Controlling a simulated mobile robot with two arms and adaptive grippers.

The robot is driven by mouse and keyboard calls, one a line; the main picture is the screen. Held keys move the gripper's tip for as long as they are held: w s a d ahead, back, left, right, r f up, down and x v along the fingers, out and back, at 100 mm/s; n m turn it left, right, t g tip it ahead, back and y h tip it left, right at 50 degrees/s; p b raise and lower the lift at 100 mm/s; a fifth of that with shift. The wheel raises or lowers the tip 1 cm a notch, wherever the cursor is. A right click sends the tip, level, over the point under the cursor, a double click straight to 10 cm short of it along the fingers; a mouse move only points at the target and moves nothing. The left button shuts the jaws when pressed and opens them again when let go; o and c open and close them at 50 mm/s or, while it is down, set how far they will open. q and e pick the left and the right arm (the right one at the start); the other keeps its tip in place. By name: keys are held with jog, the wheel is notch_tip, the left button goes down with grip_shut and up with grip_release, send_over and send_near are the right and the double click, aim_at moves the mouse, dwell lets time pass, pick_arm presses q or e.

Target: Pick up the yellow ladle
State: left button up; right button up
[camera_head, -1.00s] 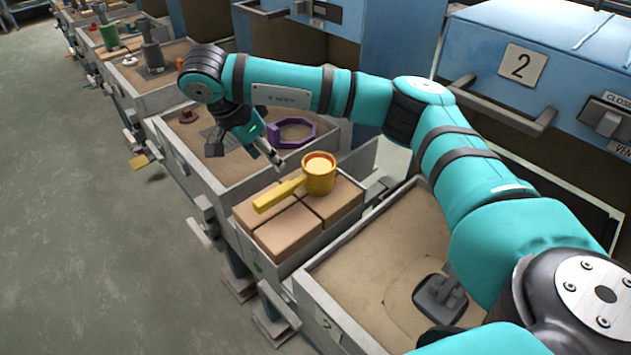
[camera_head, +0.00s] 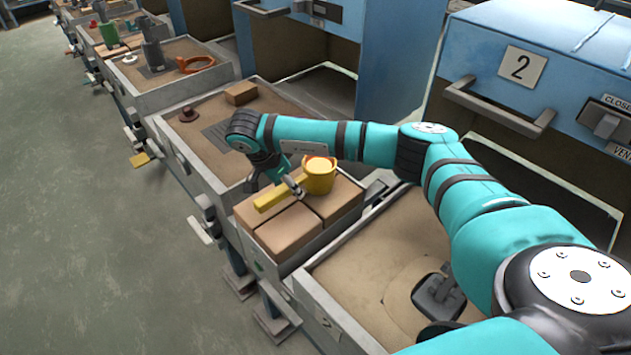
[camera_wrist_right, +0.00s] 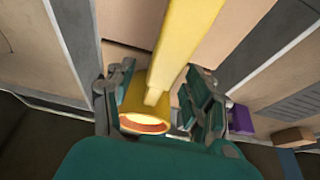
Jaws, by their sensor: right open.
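The yellow ladle (camera_head: 319,176) lies on tan blocks (camera_head: 288,228) in a grey-walled bin, with its cup at the right and its handle (camera_head: 268,198) pointing left. My right gripper (camera_head: 279,184) is over the ladle, at the handle near the cup. In the right wrist view, my right gripper (camera_wrist_right: 160,85) is open, and the ladle (camera_wrist_right: 178,45) runs between its two fingers with a gap beside the handle. The cup's orange inner rim shows low between the fingers. I cannot tell whether either finger touches it. My left gripper is not in view.
The bin's walls (camera_head: 345,215) surround the blocks. A sand bin (camera_head: 350,270) with a dark tool (camera_head: 438,297) is nearer. A purple object (camera_wrist_right: 240,118) shows in the right wrist view.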

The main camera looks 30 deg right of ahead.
jog(key=shift+c, duration=0.4)
grip_shut()
jog(key=shift+r, duration=0.1)
